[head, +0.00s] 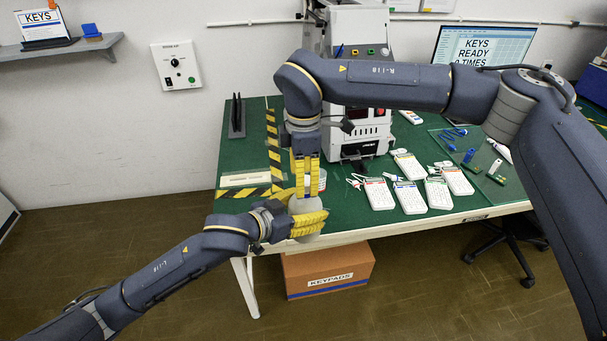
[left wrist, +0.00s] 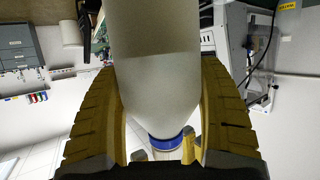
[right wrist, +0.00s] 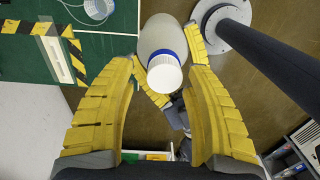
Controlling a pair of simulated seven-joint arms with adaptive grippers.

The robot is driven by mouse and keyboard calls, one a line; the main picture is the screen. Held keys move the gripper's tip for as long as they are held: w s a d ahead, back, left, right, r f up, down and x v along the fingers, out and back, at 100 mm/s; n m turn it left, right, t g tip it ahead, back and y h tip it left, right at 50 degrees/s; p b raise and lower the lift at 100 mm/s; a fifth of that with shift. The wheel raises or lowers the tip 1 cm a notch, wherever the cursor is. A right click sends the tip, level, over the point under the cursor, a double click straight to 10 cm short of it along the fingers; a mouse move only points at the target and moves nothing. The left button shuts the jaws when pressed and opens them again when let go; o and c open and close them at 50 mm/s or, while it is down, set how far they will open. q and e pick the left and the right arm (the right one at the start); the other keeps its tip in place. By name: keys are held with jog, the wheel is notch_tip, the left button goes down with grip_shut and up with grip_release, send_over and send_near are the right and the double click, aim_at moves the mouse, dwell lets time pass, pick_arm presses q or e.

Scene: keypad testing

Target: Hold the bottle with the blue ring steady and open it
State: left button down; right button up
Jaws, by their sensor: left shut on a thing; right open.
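The bottle with the blue ring (head: 306,204) is pale and round-bodied, held just off the table's front edge. My left gripper (head: 310,222) is shut on its body; in the left wrist view the bottle body (left wrist: 160,80) fills the space between both yellow fingers. In the right wrist view the white ribbed cap (right wrist: 164,75) and the blue ring (right wrist: 163,55) point towards that camera. My right gripper (head: 306,178) points down above the bottle, open. Its fingertips (right wrist: 165,68) lie either side of the cap with gaps visible.
The green table (head: 345,205) holds several white keypads (head: 410,197), a tester machine (head: 358,125) and a black-yellow taped area. A white round container (right wrist: 98,8) stands on the table near the right gripper. A cardboard box (head: 328,270) sits on the floor under the table.

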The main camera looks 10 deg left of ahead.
grip_shut()
dwell(0.3)
jog(key=shift+w, duration=0.1)
